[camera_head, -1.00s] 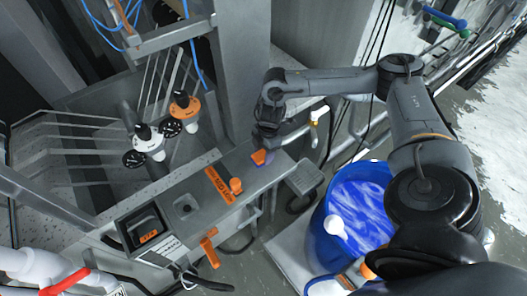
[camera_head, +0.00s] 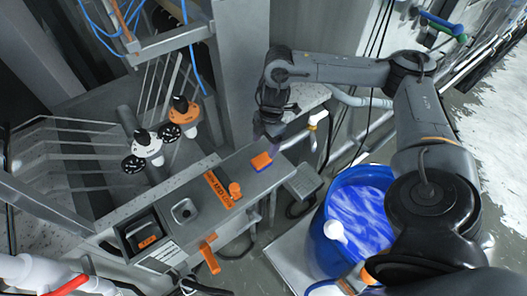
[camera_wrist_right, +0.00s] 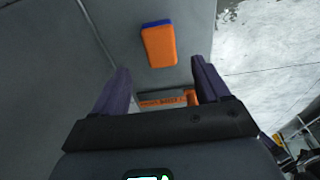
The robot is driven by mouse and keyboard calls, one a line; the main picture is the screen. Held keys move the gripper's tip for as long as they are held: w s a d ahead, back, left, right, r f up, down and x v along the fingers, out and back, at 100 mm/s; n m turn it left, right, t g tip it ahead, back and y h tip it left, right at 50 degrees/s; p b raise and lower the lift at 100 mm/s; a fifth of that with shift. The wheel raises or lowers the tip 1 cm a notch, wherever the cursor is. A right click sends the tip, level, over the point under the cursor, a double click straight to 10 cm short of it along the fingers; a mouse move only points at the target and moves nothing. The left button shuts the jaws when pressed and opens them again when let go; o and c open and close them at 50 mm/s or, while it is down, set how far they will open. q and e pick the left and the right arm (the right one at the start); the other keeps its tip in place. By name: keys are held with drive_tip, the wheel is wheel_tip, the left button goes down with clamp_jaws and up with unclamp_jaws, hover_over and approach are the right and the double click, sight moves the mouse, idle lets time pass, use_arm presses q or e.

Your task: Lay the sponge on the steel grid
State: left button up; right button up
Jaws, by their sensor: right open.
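The sponge (camera_head: 261,161) is an orange block with a blue layer. It lies on the far right end of the grey steel bench top (camera_head: 236,171). My right gripper (camera_head: 271,136) is open and empty, apart from the sponge and just above it in the head view. In the right wrist view the sponge (camera_wrist_right: 159,46) lies beyond and between the two spread purple-grey fingers (camera_wrist_right: 160,75). A small grey ribbed plate (camera_head: 303,181) sits beside the bench end; I cannot tell whether it is the steel grid. My left gripper is not in view.
A blue barrel (camera_head: 322,243) with a white-handled tool stands right of the bench.

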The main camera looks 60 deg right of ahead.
wheel_tip(320, 180, up, 3)
drive_tip(key=shift+s+d+r+p, duration=0.1)
drive_tip(key=shift+d+r+p, duration=0.05)
drive_tip(key=shift+p, duration=0.45)
drive_tip(key=shift+o, duration=0.2)
drive_tip(key=shift+r+p, duration=0.3)
drive_tip(key=shift+r, duration=0.05)
drive_tip(key=o, duration=0.4)
drive_tip(key=shift+d+r, duration=0.15)
drive_tip(key=shift+r, duration=0.2)
drive_tip(key=shift+o, duration=0.2)
drive_tip(key=shift+s, duration=0.1)
